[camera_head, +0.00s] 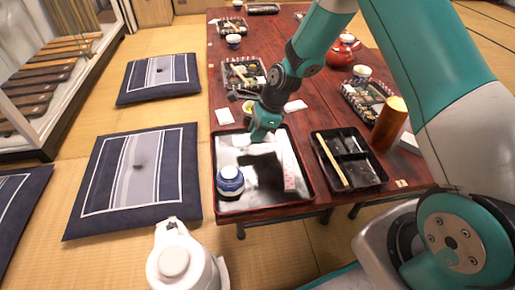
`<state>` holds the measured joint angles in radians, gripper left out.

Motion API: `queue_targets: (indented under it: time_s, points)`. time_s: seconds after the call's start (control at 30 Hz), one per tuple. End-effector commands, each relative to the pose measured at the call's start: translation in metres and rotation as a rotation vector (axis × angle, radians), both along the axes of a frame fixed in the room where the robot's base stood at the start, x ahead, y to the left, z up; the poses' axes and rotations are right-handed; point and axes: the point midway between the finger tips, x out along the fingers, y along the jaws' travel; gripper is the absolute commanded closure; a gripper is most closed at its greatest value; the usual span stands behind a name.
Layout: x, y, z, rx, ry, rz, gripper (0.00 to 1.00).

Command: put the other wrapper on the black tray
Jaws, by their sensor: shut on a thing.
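The black tray (219,160) with a red rim lies on the near end of the low table. A blue-and-white lidded cup (230,181) stands on its left part. A narrow white wrapper with red marks (290,171) lies along its right side. My gripper (262,132) points down over the far part of the tray. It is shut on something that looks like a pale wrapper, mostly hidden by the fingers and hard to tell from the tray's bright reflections. I cannot tell whether it touches the tray.
A divided black box (368,172) with a light stick across it sits right of the tray, beside a brown cylinder (390,123). White papers (224,116) and a green-filled cup (248,107) lie beyond. Cushions (137,180) lie left.

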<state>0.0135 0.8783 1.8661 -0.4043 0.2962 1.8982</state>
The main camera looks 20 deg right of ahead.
Motion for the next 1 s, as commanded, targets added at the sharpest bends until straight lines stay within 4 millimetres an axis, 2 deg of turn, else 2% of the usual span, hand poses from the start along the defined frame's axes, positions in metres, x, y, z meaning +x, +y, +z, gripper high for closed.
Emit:
queue_targets:
  time_s: [0.17, 0.37, 0.7, 0.73, 0.83, 1.0]
  points:
    - [0.0, 0.0, -0.015, 0.0, 0.0, 0.0, 1.0]
    - [0.0, 0.0, -0.046, -0.001, 0.001, 0.0, 1.0]
    - [0.0, 0.0, -0.048, 0.0, 0.0, 0.001, 1.0]
    - [0.0, 0.0, -0.048, 0.0, 0.0, 0.001, 0.76]
    - [0.0, 0.0, -0.048, 0.0, -0.001, 0.001, 0.53]
    - [0.0, 0.0, -0.047, 0.0, -0.001, 0.001, 0.53]
